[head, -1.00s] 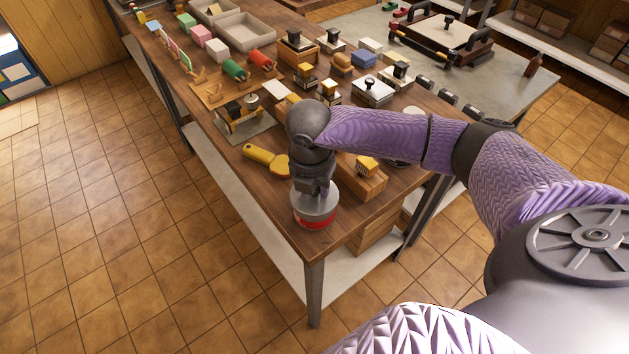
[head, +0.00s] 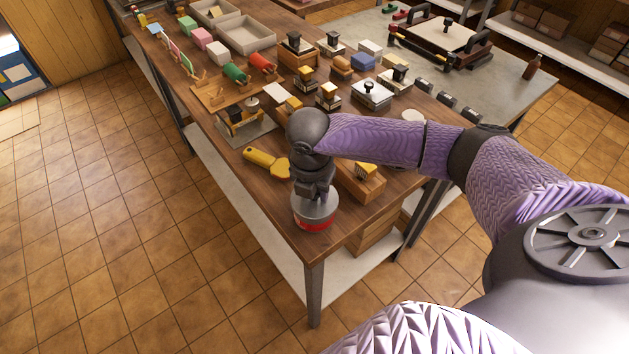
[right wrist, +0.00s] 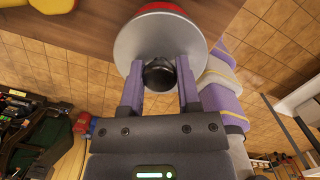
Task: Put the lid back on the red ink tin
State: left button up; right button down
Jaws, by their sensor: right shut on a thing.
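The red ink tin (head: 314,225) stands upright near the front corner of the wooden workbench. A round grey metal lid (head: 325,210) covers its top from above, so only a band of red shows below. In the right wrist view the lid (right wrist: 135,45) has a dark round knob (right wrist: 159,75), and the tin's red side (right wrist: 160,8) shows past its edge. My right gripper (head: 317,196) points down and is shut on the lid's knob. I cannot tell whether the lid is fully seated or slightly above the tin. My left gripper is not in view.
A yellow scraper-like tool (head: 266,160) lies close behind the tin. A wooden block with a yellow-topped stamp (head: 362,182) is to its right. Several stamps and trays fill the bench (head: 290,234) farther back. The bench's front edge is close to the tin.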

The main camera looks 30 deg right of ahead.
dwell(0.5)
jog(key=shift+p, duration=0.45)
grip_release()
dwell(0.4)
notch_tip(320, 180, up, 3)
jog(key=p, duration=0.3)
jog(key=shift+f, duration=0.2)
notch_tip(320, 180, up, 5)
jog(key=p, duration=0.5)
jog(key=shift+f, duration=0.3)
jog(key=shift+c, duration=0.3)
